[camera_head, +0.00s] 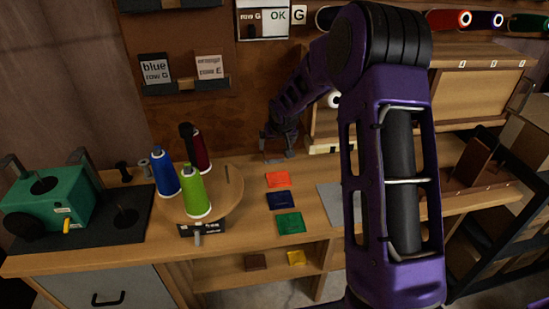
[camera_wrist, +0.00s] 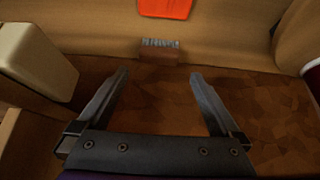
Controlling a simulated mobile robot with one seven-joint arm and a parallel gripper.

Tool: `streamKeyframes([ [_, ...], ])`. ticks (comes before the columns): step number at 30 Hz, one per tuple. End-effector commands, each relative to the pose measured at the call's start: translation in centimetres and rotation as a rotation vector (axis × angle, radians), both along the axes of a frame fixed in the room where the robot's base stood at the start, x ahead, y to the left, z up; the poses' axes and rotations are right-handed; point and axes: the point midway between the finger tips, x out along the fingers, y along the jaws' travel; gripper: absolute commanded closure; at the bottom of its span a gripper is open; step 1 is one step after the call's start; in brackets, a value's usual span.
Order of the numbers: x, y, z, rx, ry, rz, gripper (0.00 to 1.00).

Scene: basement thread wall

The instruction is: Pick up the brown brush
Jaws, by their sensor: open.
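The brown brush is a small brown block (camera_wrist: 160,57) with short grey bristles along its upper edge, in the upper middle of the wrist view. It lies on the wood near where the tan tabletop meets a mottled brown surface. My gripper (camera_wrist: 158,76) is open and empty, its two dark fingers spread either side of the brush's line. The brush shows beyond the fingertips, apart from them. In the head view my gripper (camera_head: 278,155) is low over the back of the bench, behind the orange swatch. I cannot make out the brush there.
An orange swatch (camera_head: 277,180), a blue one (camera_head: 283,200) and a green one (camera_head: 290,223) lie in front. Thread cones stand on a round wooden turntable (camera_head: 228,205) at left. A wooden cabinet (camera_head: 475,100) stands right. A pale block (camera_wrist: 35,60) is close at left in the wrist view.

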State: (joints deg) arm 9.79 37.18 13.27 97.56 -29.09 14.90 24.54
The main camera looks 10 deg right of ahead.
Motion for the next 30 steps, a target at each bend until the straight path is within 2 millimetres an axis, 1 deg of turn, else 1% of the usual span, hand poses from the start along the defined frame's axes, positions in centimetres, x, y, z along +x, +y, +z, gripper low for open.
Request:
streamKeyframes([
  [1,0.6,0.0,-1.2,0.001,0.003,0.0,0.0],
  [3,1.4,0.0,-2.3,0.001,0.001,0.0,0.0],
  [7,2.3,0.0,-3.7,0.001,0.0,0.0,0.0],
  [14,3.2,0.0,-4.8,0.002,0.0,-0.001,0.0],
  [21,5.3,-0.1,-7.4,0.002,0.001,-0.003,0.0],
  [24,5.8,-0.1,-8.1,0.002,0.0,-0.003,0.0],
  [30,6.1,0.0,-8.3,0.001,-0.002,-0.002,0.0],
])
